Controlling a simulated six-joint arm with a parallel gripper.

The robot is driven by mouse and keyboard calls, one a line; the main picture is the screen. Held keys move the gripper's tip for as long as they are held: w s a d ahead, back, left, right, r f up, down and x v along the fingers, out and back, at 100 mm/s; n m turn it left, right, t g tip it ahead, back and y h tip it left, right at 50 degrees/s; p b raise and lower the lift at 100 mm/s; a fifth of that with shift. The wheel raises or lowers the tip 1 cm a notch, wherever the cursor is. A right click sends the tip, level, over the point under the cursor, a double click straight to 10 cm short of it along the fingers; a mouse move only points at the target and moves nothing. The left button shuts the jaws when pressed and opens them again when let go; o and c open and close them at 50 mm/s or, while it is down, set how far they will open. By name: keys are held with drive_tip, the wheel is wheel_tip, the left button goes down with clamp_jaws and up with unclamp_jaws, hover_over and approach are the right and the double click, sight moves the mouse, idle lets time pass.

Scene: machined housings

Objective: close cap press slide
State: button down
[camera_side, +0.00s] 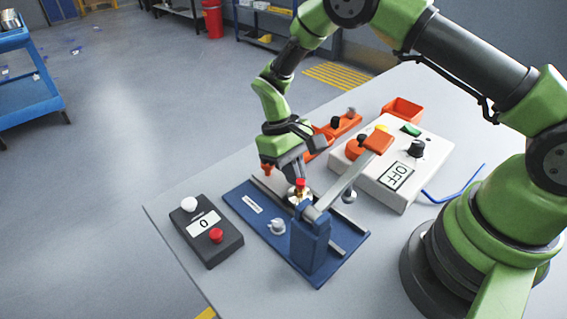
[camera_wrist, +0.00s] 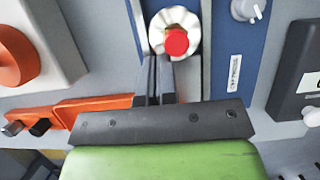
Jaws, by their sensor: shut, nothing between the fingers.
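The press has a blue base plate (camera_side: 240,197), a blue column (camera_side: 310,243) and a grey lever arm (camera_side: 343,188) with an orange handle (camera_side: 379,141), slanting up to the right. A round metal housing with a red cap (camera_side: 300,183) sits in the rail track beside the column. In the wrist view the red cap (camera_wrist: 176,41) is on the silver housing (camera_wrist: 160,22). My gripper (camera_wrist: 160,62) is shut and empty, its fingertips at the near edge of the housing. Whether they touch it I cannot tell. In the side view my gripper (camera_side: 297,172) partly hides the track.
A dark box (camera_side: 206,232) with white and red buttons and a "0" display stands left. A white control box (camera_side: 392,165) reading "OFF" stands right, with a blue cable. An orange tray (camera_side: 402,109) and orange rack (camera_side: 333,130) are behind.

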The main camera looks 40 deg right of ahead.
sight(279, 176)
drive_tip(key=shift+s, duration=0.45)
drive_tip(key=w+v, duration=0.1)
drive_tip(key=v, duration=0.9)
drive_tip(key=x, duration=1)
drive_tip(key=shift+w+a+f, duration=0.1)
drive_tip(key=shift+a, duration=0.2)
drive_tip(key=s, duration=0.9)
